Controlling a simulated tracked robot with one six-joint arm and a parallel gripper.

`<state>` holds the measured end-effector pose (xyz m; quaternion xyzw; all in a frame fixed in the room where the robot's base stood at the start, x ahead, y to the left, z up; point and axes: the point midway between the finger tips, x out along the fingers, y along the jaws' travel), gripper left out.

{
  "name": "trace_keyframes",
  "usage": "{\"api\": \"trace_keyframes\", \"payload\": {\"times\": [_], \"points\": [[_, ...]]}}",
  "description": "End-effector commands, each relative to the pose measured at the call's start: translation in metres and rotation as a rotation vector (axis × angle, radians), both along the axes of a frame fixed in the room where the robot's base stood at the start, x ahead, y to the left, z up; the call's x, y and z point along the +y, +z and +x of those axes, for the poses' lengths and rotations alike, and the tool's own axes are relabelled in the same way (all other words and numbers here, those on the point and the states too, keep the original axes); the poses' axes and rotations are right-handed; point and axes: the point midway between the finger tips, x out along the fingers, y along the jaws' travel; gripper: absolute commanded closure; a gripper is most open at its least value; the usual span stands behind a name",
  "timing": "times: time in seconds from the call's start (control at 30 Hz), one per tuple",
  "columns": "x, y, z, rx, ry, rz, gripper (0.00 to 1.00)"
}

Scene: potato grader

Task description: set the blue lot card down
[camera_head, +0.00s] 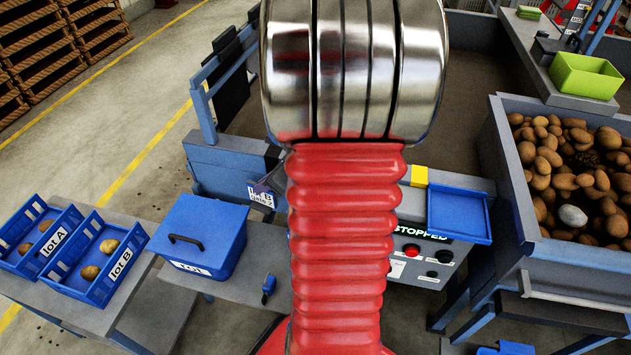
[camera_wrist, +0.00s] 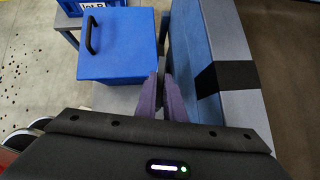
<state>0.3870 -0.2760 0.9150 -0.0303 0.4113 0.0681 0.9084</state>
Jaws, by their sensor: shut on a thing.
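A small pale card with blue lettering that seems to read "lot B" (camera_head: 261,197) shows just left of my red arm in the head view. My gripper (camera_wrist: 165,80) is shut on it; its two purple fingers point away from the wrist camera. In the head view my gripper (camera_head: 264,185) is mostly hidden behind my arm. The card hangs near the blue conveyor frame, to the right of a blue lidded box (camera_head: 199,236). In the wrist view I cannot make out the card between the fingers. The box (camera_wrist: 122,50) lies ahead and left of them.
Blue trays marked lot A (camera_head: 36,233) and lot B (camera_head: 102,258) hold potatoes on a grey bench (camera_head: 70,304). A control panel (camera_head: 420,258) reads "STOPPED" beside a blue tray (camera_head: 459,213). A potato bin (camera_head: 560,267) stands right. The conveyor rail (camera_wrist: 228,75) is close right of my gripper.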

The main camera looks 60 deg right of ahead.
Motion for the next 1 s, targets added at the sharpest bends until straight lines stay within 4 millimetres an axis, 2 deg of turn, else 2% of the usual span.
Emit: {"api": "trace_keyframes", "payload": {"times": [0.17, 0.27, 0.43, 0.5, 0.6, 0.77, 1.0], "points": [[-0.005, 0.026, 0.011, -0.004, 0.033, -0.007, 1.0], [-0.008, 0.055, 0.02, -0.005, 0.071, -0.01, 1.0], [-0.011, 0.131, 0.029, -0.004, 0.171, -0.013, 1.0], [-0.009, 0.16, 0.026, -0.003, 0.206, -0.01, 1.0], [-0.007, 0.194, 0.019, -0.001, 0.241, -0.008, 1.0], [-0.003, 0.222, 0.009, 0.0, 0.268, -0.004, 1.0], [-0.002, 0.226, 0.007, 0.001, 0.273, 0.0, 1.0]]}}
